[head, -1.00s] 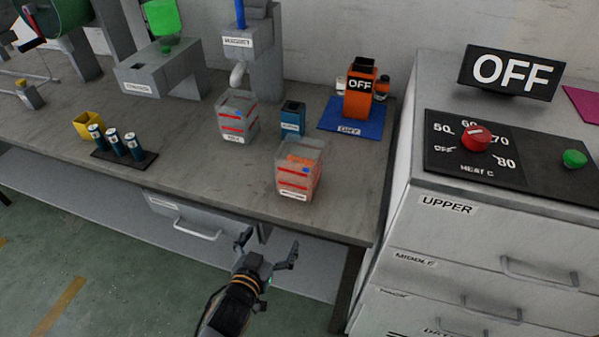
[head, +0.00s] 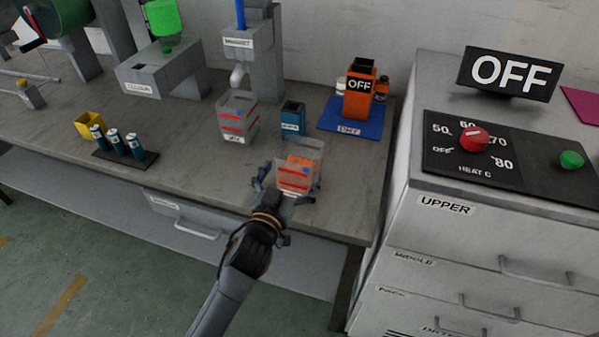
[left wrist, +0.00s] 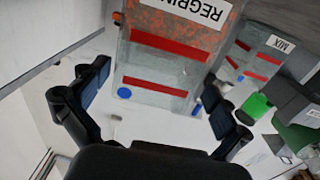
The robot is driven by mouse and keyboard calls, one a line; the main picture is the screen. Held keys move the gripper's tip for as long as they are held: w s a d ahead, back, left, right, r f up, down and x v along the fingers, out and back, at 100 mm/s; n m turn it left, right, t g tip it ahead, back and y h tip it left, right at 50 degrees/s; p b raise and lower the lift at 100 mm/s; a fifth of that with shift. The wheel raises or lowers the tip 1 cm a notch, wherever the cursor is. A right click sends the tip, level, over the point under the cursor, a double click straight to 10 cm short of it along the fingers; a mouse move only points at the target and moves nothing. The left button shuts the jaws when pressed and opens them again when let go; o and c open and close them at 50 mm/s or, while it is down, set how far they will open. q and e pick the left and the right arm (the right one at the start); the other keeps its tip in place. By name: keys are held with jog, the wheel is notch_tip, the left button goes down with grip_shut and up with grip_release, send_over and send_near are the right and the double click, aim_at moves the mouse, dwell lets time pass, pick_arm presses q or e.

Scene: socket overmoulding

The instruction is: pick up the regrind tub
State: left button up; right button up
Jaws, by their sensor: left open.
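The regrind tub (head: 301,158) is a clear box with red bands and orange contents, standing near the front edge of the bench in the head view. In the left wrist view the regrind tub (left wrist: 165,72) appears upside down, with its label at the top and a blue dot below. My left gripper (head: 289,186) is open at the front of the tub, its fingers spread to either side. The two fingers also show in the left wrist view (left wrist: 155,100), apart, with the tub ahead between them. I cannot tell whether they touch it. My right gripper is not in view.
A similar clear tub (head: 238,118), labelled MIX in the wrist view, stands behind and left. A blue container (head: 292,120) and an orange dryer (head: 360,98) on a blue mat stand behind. A drawer cabinet (head: 480,235) is at right. Dark cylinders (head: 116,144) stand at left.

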aim_at(305, 147)
pick_arm(q)
jog(key=x, duration=0.4)
jog(key=shift+w+d, duration=0.2)
jog(key=shift+d, duration=0.05)
jog(key=shift+c, duration=0.2)
jog(key=c, duration=1.1)
jog(key=shift+r, duration=0.1)
jog(key=shift+c, duration=0.9)
